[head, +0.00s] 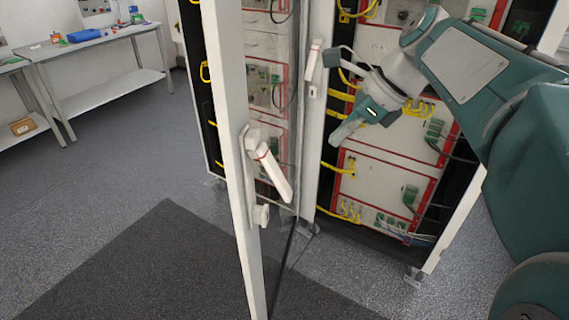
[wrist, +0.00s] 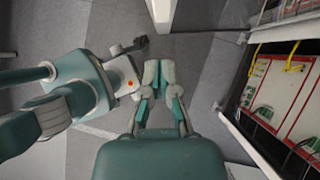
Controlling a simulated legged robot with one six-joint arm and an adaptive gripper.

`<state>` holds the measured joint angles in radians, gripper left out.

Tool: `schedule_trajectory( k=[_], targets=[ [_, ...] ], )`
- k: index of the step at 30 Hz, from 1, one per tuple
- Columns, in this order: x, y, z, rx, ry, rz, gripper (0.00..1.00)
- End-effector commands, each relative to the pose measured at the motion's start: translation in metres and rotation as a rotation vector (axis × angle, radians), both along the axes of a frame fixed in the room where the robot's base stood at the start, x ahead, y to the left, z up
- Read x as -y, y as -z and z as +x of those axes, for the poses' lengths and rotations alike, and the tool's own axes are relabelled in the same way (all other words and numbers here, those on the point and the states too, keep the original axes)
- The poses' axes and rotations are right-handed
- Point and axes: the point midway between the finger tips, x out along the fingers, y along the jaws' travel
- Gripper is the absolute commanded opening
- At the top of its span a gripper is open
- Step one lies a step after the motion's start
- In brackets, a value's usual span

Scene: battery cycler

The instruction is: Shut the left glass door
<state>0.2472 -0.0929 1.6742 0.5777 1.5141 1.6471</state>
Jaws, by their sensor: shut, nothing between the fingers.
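The left glass door (head: 240,200) stands open in the head view. Its white frame edge points toward me, and its glass lies to the right of that edge. A white handle with a red band (head: 272,172) sticks out from the frame. My gripper (head: 342,134) is to the right of the door, in front of the right-hand rack, apart from the handle. In the wrist view my gripper (wrist: 158,72) has its fingers together and empty. A white upright end (wrist: 162,10) shows beyond the fingertips; I cannot tell whether it is the door.
Racks with red-edged panels (head: 385,180) and yellow cables stand behind the door. A white post with another handle (head: 313,62) stands between them. A workbench (head: 95,40) is at the far left. The floor left of the door is clear, with a dark mat (head: 150,265).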

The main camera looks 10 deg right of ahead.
Motion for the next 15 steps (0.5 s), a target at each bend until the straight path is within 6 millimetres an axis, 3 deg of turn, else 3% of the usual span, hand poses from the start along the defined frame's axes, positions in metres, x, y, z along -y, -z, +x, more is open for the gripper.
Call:
schedule_trajectory(
  k=[15],
  targets=[
    [-0.050, 0.077, 0.015, -0.001, -0.007, -0.005, 0.00]
  ],
)
